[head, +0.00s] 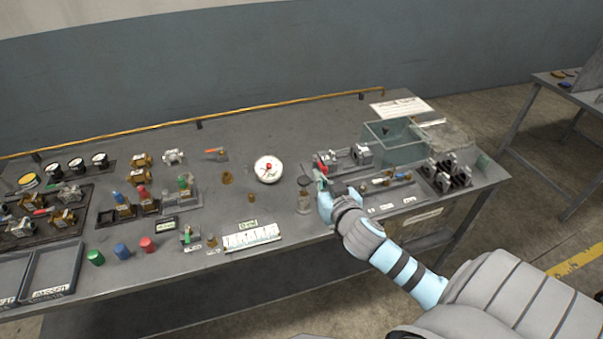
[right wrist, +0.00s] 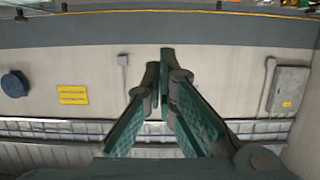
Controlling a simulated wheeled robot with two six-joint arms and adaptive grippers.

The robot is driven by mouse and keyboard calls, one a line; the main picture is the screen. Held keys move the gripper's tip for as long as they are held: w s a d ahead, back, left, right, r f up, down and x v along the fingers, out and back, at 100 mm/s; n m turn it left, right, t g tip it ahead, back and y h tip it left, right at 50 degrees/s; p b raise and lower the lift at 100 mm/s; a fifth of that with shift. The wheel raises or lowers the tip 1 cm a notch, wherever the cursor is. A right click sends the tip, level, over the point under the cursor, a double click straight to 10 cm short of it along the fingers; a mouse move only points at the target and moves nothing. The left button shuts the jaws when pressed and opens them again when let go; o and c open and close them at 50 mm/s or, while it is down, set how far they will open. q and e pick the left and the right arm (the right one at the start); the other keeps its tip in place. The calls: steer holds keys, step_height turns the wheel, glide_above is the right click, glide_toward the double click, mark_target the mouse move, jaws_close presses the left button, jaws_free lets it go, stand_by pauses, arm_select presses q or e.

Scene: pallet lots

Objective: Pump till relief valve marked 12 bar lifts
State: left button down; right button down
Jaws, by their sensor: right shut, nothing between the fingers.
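My right gripper (head: 319,175) is over the right half of the bench, beside a dark-topped upright cylinder (head: 305,196); I cannot tell whether they touch. In the right wrist view its two fingers (right wrist: 166,62) meet at the tips, shut with nothing between them. A round white gauge (head: 268,168) with a red centre is left of the gripper. Small valves with blue (head: 121,198), red (head: 143,194) and green (head: 185,185) tops stand left of the gauge. Their markings are too small to read, so I cannot pick out the 12 bar one. My left gripper is not in view.
A clear tank (head: 395,150) stands behind the gripper. Dark fittings (head: 447,172) are at the bench's right end. Green (head: 96,257), blue (head: 122,251) and red (head: 148,245) caps and a labelled tray (head: 50,293) are at the front left. A white chart (head: 251,238) lies near the front edge.

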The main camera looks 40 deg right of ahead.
glide_above(308, 184)
step_height(308, 184, down, 2)
steer(key=shift+a+f, duration=0.1)
steer(key=shift+f, duration=0.05)
step_height(308, 184, down, 4)
steer(key=shift+r+b, duration=0.1)
steer(key=shift+b, duration=0.2)
steer(key=shift+f, duration=0.2)
step_height(308, 184, down, 4)
steer(key=b, duration=0.4)
steer(key=shift+s+r, duration=0.1)
steer(key=shift+r, duration=0.05)
